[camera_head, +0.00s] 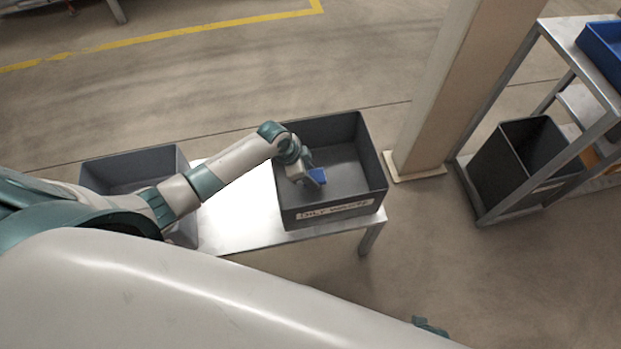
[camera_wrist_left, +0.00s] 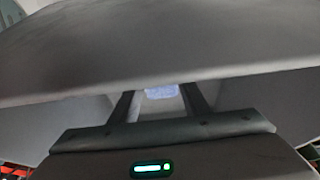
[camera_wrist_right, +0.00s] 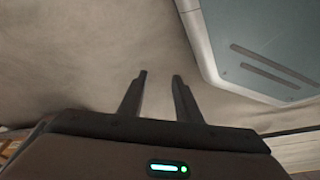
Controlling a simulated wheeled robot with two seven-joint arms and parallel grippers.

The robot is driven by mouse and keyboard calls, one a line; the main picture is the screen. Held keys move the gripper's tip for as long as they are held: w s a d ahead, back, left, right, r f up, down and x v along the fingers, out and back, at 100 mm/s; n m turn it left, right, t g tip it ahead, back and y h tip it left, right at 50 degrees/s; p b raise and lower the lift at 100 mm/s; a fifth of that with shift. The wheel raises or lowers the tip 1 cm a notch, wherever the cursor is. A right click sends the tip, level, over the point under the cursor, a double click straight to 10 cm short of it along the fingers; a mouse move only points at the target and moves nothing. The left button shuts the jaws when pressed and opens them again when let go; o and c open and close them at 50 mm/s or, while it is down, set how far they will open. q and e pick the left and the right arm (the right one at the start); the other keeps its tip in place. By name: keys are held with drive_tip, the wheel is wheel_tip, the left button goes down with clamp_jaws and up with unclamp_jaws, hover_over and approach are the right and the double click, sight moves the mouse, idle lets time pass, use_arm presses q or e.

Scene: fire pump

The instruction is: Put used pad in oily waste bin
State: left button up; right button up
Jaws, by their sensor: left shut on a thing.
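The oily waste bin (camera_head: 330,213) is a dark grey open box with a white label on its front, standing on the right end of a metal bench. My left gripper (camera_head: 313,179) reaches over the bin's left wall and is shut on a blue pad (camera_head: 317,176) above the bin's floor. In the left wrist view the pad (camera_wrist_left: 161,92) shows pale blue between the two fingers (camera_wrist_left: 158,100). Whether the pad touches the bin floor is unclear. My right gripper (camera_wrist_right: 160,85) is open and empty in the right wrist view, with bare floor beyond its fingers.
Another grey bin (camera_head: 130,168) stands at the bench's left end, partly behind my left arm. The metal bench (camera_head: 235,205) is bare between the bins. A beige pillar (camera_head: 430,110) stands right of the waste bin. A rack (camera_head: 540,70) with a black bin (camera_head: 520,155) is farther right.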

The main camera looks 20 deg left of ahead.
use_arm(q)
wheel_tip(320, 180, down, 2)
drive_tip(key=shift+f, duration=0.45)
use_arm(e)
drive_tip(key=shift+a+r, duration=0.1)
drive_tip(key=shift+r, duration=0.55)
use_arm(q)
drive_tip(key=shift+f, duration=0.1)
use_arm(e)
drive_tip(key=shift+w+f, duration=0.15)
use_arm(q)
drive_tip(key=o, duration=1.1)
use_arm(e)
drive_tip(key=shift+w+r, duration=0.35)
drive_tip(key=shift+r, duration=0.05)
drive_tip(key=shift+s, duration=0.1)
